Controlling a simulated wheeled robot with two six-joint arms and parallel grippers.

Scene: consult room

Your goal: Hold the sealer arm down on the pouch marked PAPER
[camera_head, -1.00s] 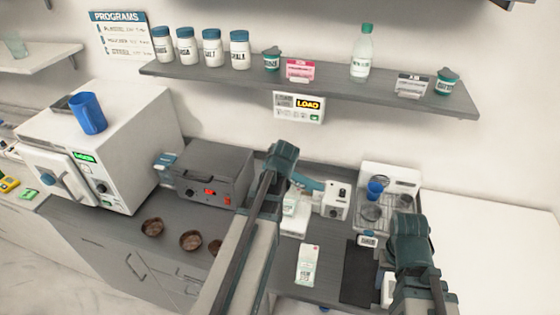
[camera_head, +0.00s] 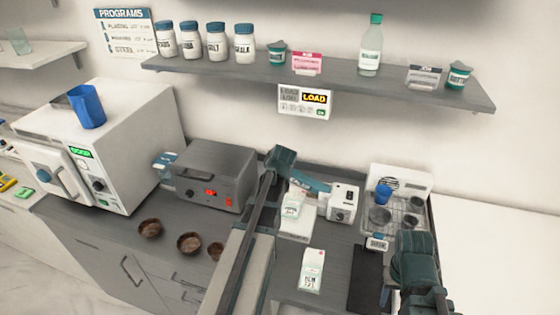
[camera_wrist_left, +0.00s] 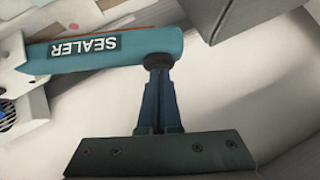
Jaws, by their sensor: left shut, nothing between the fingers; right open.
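The sealer (camera_head: 343,203) is a small white unit on the counter with a teal arm (camera_head: 308,183), marked SEALER in the left wrist view (camera_wrist_left: 105,47). A pale pouch (camera_head: 293,208) lies under this arm; its print is too small to read. Another white pouch (camera_head: 312,270) lies flat on the counter in front, also unreadable. My left gripper (camera_wrist_left: 158,72) is shut and empty, its tips at the dark knob on the sealer arm's end; whether they press on it I cannot tell. My right gripper (camera_head: 415,268) is over the counter's right side, its fingers mostly hidden.
A grey box device (camera_head: 212,178) and a white sterilizer-like machine (camera_head: 110,150) stand to the left. A tray with cups (camera_head: 403,215) and a dark mat (camera_head: 366,278) are at right. A wall panel (camera_head: 304,101) shows LOAD.

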